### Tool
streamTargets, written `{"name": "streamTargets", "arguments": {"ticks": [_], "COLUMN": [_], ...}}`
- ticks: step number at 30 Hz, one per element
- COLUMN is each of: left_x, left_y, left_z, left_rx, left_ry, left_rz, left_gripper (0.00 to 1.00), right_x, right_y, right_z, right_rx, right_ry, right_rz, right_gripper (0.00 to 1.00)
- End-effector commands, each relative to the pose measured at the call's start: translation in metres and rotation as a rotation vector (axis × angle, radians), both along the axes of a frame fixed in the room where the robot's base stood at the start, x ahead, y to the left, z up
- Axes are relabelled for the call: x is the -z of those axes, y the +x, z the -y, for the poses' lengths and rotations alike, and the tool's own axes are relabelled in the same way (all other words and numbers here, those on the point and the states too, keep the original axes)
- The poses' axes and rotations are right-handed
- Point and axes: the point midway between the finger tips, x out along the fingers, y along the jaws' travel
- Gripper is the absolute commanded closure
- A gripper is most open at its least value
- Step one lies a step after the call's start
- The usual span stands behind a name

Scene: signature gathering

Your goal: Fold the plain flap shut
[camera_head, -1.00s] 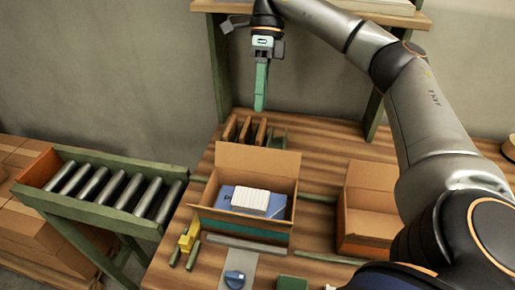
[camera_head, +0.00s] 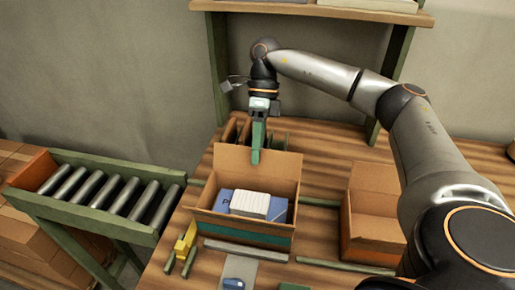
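An open cardboard box (camera_head: 262,241) stands on the wooden table, with a teal band along its front. Its back flap (camera_head: 230,165) stands up; I cannot tell whether this is the plain flap. Inside lie a blue item (camera_head: 222,200) and a white ribbed block (camera_head: 250,205). My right gripper (camera_head: 255,160) points down at the back flap, its green fingers overlapping the flap's upper edge in the picture. I cannot tell if it touches the flap. The fingers appear edge-on, so their opening is hidden. My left gripper is not in view.
A second open box (camera_head: 372,222) stands to the right. A roller conveyor (camera_head: 105,195) is at the left. Upright brown dividers (camera_head: 230,132) stand behind the box. A yellow item (camera_head: 185,242) and green rails (camera_head: 345,266) lie near the box. A shelf (camera_head: 320,12) is above.

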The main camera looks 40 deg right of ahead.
Motion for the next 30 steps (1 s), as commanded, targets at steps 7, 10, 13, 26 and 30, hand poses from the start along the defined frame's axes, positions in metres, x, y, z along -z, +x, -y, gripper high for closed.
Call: {"name": "streamTargets", "arguments": {"ticks": [7,10,13,26,30], "left_x": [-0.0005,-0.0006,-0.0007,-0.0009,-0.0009], "left_y": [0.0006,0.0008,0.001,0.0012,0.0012], "left_z": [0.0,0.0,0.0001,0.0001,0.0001], "left_rx": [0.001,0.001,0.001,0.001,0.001], "left_ry": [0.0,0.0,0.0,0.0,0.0], "left_rz": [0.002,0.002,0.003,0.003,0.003], "left_gripper": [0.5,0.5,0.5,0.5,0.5], "right_x": [-0.0001,-0.0002,-0.0002,-0.0004,-0.0005], "right_y": [0.0,0.0001,0.0001,0.0002,0.0002], "right_z": [0.0003,0.0002,0.0002,0.0002,0.0003], "right_rx": [0.0,0.0,0.0,0.0,0.0], "right_ry": [0.0,0.0,0.0,0.0,0.0], "right_rz": [0.0,0.0,0.0,0.0,0.0], "right_gripper": [0.86,0.98,1.0,1.0,1.0]}}
